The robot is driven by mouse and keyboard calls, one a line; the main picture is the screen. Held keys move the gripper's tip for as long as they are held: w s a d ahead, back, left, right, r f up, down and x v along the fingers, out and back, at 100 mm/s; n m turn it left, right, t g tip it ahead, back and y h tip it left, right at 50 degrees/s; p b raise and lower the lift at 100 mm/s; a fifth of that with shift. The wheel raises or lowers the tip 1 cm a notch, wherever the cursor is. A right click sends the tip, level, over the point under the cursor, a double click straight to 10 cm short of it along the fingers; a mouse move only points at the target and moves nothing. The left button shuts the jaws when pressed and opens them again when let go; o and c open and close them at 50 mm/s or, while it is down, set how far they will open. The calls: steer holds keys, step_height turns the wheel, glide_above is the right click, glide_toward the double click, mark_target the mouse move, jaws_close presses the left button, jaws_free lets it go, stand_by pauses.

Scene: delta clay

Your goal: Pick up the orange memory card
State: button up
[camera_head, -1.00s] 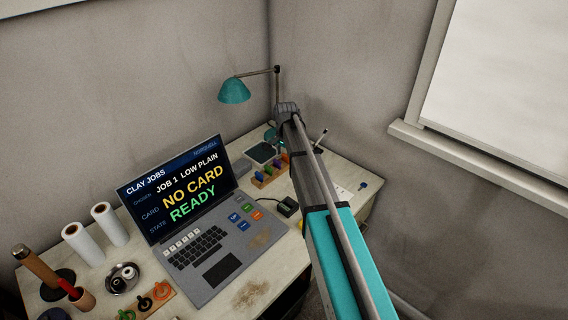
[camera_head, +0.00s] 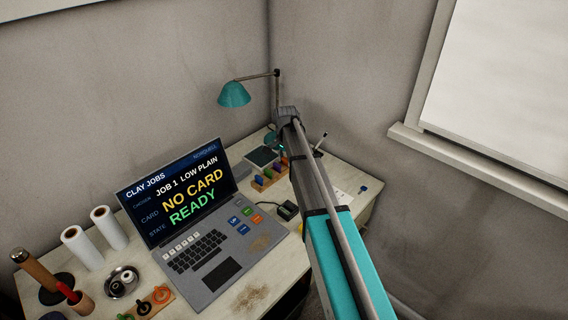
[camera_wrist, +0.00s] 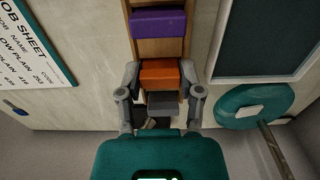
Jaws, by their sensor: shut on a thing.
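The orange memory card (camera_wrist: 160,76) stands at the near end of the wooden rack (camera_wrist: 160,47) in the wrist view. My gripper (camera_wrist: 160,82) has one finger on each side of the card and is shut on it. The card still appears to be at the rack; whether it is lifted at all I cannot tell. A purple card (camera_wrist: 158,23) sits farther along the rack. In the head view my arm partly hides the rack (camera_head: 268,181), and the grip itself is not clear there.
A teal lamp base (camera_wrist: 255,105) stands close on the right in the wrist view, beside a dark panel (camera_wrist: 265,38). A job sheet (camera_wrist: 35,42) lies to the left. The open laptop (camera_head: 205,262) reads "NO CARD" and "READY". A teal lamp shade (camera_head: 234,94) hangs behind.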

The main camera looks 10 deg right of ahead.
steer(key=shift+r, duration=0.2)
stand_by(0.3)
step_height(320, 180, up, 2)
steer(key=shift+r+p, duration=0.1)
steer(key=shift+p, duration=1.15)
steer(key=s+d+r+p, duration=0.3)
steer(key=s+r+p, duration=0.7)
steer(key=s, duration=0.3)
steer(key=shift+s+r+p, duration=0.2)
steer(key=shift+s+p, duration=0.1)
steer(key=shift+s, duration=0.05)
steer(key=shift+d, duration=0.1)
